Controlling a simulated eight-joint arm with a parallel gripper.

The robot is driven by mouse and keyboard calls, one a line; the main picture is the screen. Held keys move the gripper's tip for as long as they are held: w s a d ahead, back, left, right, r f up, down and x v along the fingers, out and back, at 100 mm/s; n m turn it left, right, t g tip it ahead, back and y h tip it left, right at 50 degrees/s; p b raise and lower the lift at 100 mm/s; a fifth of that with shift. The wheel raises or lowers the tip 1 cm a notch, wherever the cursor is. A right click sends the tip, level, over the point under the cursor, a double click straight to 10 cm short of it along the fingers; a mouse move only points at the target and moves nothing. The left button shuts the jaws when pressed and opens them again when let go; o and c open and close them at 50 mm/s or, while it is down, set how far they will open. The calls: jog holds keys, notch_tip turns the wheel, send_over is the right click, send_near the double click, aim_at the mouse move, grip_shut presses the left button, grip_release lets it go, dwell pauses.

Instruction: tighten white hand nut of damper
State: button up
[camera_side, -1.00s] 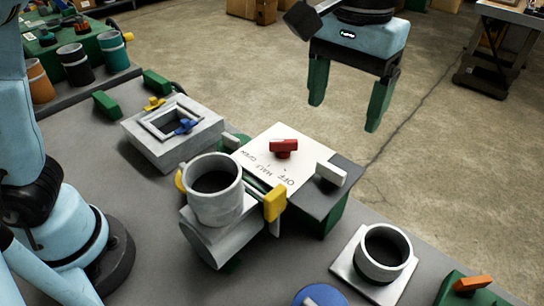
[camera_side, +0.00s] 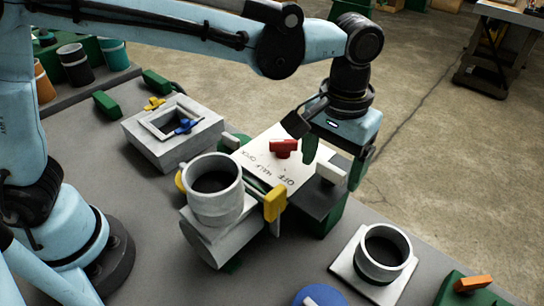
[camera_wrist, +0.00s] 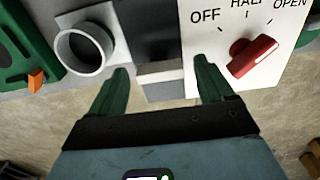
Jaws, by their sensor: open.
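The white hand nut (camera_side: 332,173) is a pale bar-shaped block on the dark grey end (camera_side: 318,199) of the damper. The damper's white plate (camera_side: 258,164), marked OFF, HALF, OPEN, carries a red handle (camera_side: 284,147). My gripper (camera_side: 336,158) is low over the dark end, fingers open and pointing down. In the wrist view my gripper (camera_wrist: 161,66) has the nut (camera_wrist: 160,74) between its two green fingers, with gaps on both sides. The red handle (camera_wrist: 252,55) is outside the right finger. Contact with the nut does not show.
A grey duct tee with a yellow handle (camera_side: 274,204) stands left of the nut. A round collar on a white square base (camera_side: 345,263) is at the lower right, near an orange handle (camera_side: 472,283). A square grey duct box (camera_side: 200,147) sits further left.

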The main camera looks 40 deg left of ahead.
jog(key=shift+f, duration=0.1)
jog(key=c, duration=1)
jog(key=shift+c, duration=0.2)
jog(key=shift+m, duration=0.4)
jog(key=m, duration=0.3)
jog(key=shift+m, duration=0.3)
jog(key=m, duration=0.4)
jog(key=shift+m, duration=0.3)
jog(key=m, duration=0.4)
jog(key=shift+m, duration=2.5)
